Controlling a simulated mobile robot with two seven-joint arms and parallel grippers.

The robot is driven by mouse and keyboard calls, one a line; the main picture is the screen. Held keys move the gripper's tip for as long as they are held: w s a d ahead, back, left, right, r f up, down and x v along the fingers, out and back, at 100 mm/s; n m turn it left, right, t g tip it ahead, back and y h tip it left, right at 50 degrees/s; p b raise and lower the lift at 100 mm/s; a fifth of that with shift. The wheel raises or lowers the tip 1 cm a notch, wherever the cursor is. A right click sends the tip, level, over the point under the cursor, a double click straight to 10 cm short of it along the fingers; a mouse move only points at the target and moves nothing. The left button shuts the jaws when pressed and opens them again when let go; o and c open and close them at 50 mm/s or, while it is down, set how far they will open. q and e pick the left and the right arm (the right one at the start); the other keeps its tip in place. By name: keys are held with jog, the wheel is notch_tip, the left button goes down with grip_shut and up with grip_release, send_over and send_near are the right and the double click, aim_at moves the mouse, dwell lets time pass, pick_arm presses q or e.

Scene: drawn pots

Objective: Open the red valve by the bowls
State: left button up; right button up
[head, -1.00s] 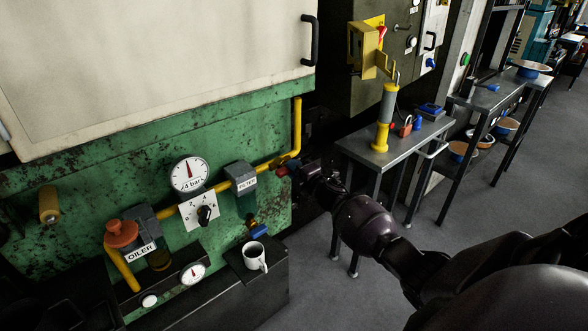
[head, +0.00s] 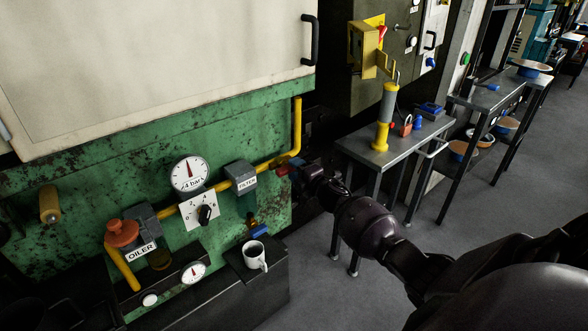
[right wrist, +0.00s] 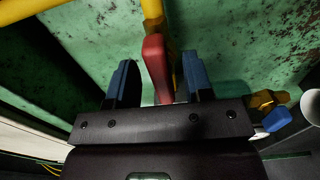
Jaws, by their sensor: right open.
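The red valve handle (head: 282,170) sits on the yellow pipe of the green machine, right of the filter. In the right wrist view the red handle (right wrist: 156,66) stands between the two blue fingers of my right gripper (right wrist: 158,72), with a gap at each side. The right gripper (head: 293,172) is open around the handle, and its wrist partly hides the valve in the head view. The bowls, such as a blue-rimmed one (head: 531,68), stand well to the right on metal shelves, apart from this valve. My left gripper is out of view.
A pressure gauge (head: 189,173), a filter block (head: 241,177) and an orange oiler knob (head: 122,232) line the pipe. A white mug (head: 255,256) stands below on a dark ledge. A metal table (head: 392,150) stands right of my arm.

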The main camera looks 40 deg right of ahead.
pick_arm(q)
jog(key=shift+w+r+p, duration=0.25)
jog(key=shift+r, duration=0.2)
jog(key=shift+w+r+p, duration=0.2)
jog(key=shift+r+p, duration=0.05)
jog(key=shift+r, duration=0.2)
pick_arm(e)
jog(key=s, duration=1)
jog(key=shift+d, duration=0.4)
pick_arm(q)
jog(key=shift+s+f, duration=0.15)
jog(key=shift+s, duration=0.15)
pick_arm(e)
jog(key=s+a+f+m+g, duration=0.2)
jog(key=s+a+f+m, duration=0.2)
jog(key=s, duration=0.5)
jog(key=s+a+f+m+g+h, duration=0.1)
jog(key=s+a+f+m, duration=0.3)
jog(key=s+a+m, duration=0.4)
jog(key=s+a+f+m+g, duration=0.3)
jog(key=s+a+f+m, duration=0.1)
jog(key=s, duration=0.7)
jog(key=a+m, duration=0.1)
jog(key=a, duration=0.1)
jog(key=shift+a+f+m+g, duration=0.25)
jog(key=shift+a+m+g, duration=0.05)
jog(key=shift+m, duration=0.1)
